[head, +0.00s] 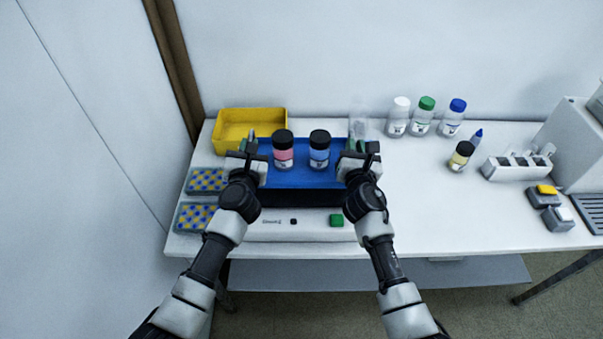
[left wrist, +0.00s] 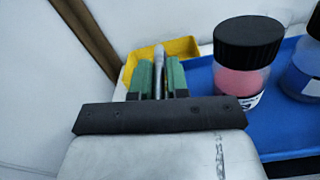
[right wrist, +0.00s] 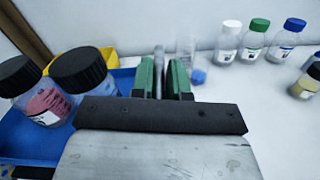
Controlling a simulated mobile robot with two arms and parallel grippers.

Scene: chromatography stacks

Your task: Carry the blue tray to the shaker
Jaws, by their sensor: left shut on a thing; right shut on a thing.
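The blue tray (head: 300,179) is level between my two grippers and carries two black-capped bottles, one with pink liquid (head: 283,155) and one with blue liquid (head: 319,155). My left gripper (head: 250,144) is shut on the tray's left handle; its green fingers also show in the left wrist view (left wrist: 160,78). My right gripper (head: 358,146) is shut on the right handle, also in the right wrist view (right wrist: 166,78). The shaker (head: 270,231), white with a green button and black top, is just below and in front of the tray. I cannot tell whether they touch.
A yellow bin (head: 233,115) stands behind the tray at left. Two blue-yellow racks (head: 196,216) lie left of the shaker. A clear vessel (right wrist: 186,45) stands behind my right gripper. Capped bottles (head: 420,118) stand at back right.

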